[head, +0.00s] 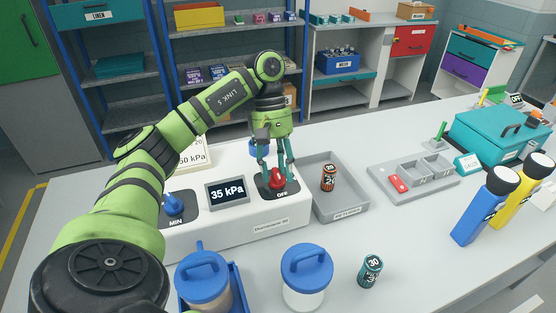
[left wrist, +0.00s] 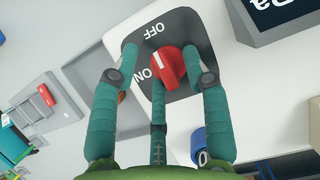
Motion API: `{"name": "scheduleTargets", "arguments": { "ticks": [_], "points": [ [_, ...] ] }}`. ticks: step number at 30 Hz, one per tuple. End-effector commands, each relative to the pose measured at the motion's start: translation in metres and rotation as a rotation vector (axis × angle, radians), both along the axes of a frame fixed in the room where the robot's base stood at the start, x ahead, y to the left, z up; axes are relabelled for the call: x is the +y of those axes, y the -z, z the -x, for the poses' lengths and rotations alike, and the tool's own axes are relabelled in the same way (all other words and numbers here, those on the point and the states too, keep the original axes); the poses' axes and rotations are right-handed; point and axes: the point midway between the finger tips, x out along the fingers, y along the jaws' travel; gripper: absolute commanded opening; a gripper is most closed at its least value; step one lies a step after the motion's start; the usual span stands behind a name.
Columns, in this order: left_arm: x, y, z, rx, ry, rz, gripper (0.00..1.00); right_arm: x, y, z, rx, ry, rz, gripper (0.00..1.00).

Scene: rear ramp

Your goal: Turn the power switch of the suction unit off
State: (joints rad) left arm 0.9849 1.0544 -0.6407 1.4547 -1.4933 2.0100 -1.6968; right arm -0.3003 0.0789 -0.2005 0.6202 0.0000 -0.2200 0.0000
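The white suction unit (head: 235,215) stands on the bench, with a display (head: 227,191) reading 35 kPa. Its red power switch knob (head: 278,180) sits on a dark plate marked OFF and ON. The knob (left wrist: 168,68) has a white mark on its upper left side, near both labels; I cannot tell exactly which it points at. My left gripper (head: 274,177) points down over the switch. Its fingers are spread around the knob, open; the right finger in the left wrist view is close to it, contact unclear. My right gripper is not in view.
A blue knob (head: 173,205) marked MIN is on the unit's left. Blue-lidded jars (head: 306,270) and a teal can (head: 370,270) stand in front. Bottles and a teal case (head: 495,140) are farther right.

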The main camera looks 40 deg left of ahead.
Motion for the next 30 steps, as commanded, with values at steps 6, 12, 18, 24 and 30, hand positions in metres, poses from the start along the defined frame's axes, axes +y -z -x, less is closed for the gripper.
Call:
{"name": "scheduleTargets", "arguments": {
  "ticks": [6, 12, 18, 24, 30],
  "points": [
    [0.003, -0.009, -0.002, -0.004, -0.002, -0.003, 0.46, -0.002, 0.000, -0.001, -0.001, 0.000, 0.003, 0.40],
    [0.012, -0.030, -0.007, -0.006, -0.006, -0.002, 0.46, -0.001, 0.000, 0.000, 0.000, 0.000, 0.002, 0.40],
    [0.019, -0.051, -0.011, -0.006, -0.004, -0.003, 0.46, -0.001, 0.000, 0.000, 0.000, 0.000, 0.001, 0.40],
    [0.025, -0.070, -0.015, -0.004, -0.001, -0.001, 0.46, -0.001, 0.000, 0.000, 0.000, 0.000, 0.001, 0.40],
    [0.032, -0.089, -0.019, -0.004, 0.000, -0.001, 0.46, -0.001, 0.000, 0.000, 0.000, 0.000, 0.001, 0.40]
  ]
}}
